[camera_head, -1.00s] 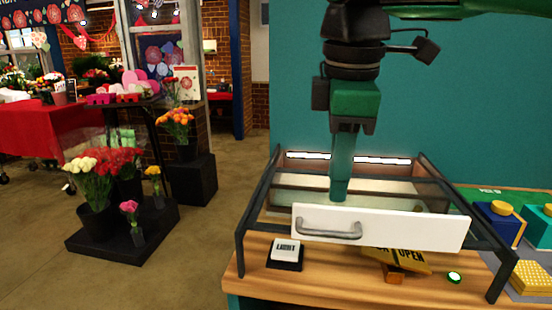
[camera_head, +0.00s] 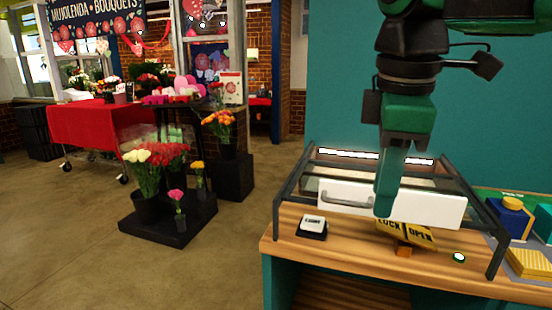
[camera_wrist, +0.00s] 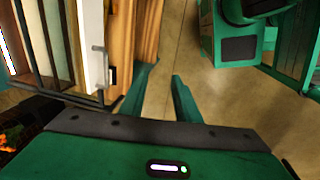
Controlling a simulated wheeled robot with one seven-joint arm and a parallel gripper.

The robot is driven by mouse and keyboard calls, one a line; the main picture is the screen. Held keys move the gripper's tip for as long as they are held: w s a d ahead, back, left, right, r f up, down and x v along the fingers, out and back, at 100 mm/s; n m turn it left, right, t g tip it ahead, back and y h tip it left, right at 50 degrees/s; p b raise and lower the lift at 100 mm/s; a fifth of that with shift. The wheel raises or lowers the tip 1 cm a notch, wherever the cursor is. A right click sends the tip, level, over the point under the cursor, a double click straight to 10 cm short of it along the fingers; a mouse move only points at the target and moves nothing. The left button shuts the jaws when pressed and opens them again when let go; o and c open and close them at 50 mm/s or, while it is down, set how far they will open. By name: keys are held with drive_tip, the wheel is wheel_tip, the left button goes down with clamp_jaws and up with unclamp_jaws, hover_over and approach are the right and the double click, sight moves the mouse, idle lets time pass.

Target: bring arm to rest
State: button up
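My gripper (camera_head: 384,208) hangs pointing down in the head view, its green fingers in front of the white drawer front (camera_head: 435,211). In the wrist view my gripper (camera_wrist: 160,78) has its two fingers apart, with only floor visible between them. The drawer's grey handle (camera_head: 345,203) is left of the fingers, and it also shows in the wrist view (camera_wrist: 104,68). The fingers hide part of the drawer front; I see nothing held.
A dark metal frame (camera_head: 282,200) surrounds the drawer on the wooden counter (camera_head: 340,250). A light switch block (camera_head: 313,225), a yellow lock/open sign (camera_head: 408,235) and a lit green button (camera_head: 459,257) are at its front. Flower buckets stand on a black platform (camera_head: 165,228) at left.

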drive_tip(key=d+f+m+g, duration=0.1)
drive_tip(key=d+f+m, duration=0.95)
drive_tip(key=d, duration=0.45)
drive_tip(key=s+d+f+m, duration=0.4)
drive_tip(key=d+f+m, duration=0.1)
drive_tip(key=f, duration=0.2)
drive_tip(key=s+d+f+m+g, duration=0.1)
drive_tip(key=s+d+f+m, duration=0.4)
drive_tip(key=f, duration=0.2)
drive_tip(key=shift+s+f+y, duration=0.2)
drive_tip(key=shift+s+y, duration=0.05)
drive_tip(key=shift+y, duration=0.15)
drive_tip(key=shift+w+d+f, duration=0.1)
drive_tip(key=shift+w+f, duration=0.1)
drive_tip(key=shift+w, duration=0.4)
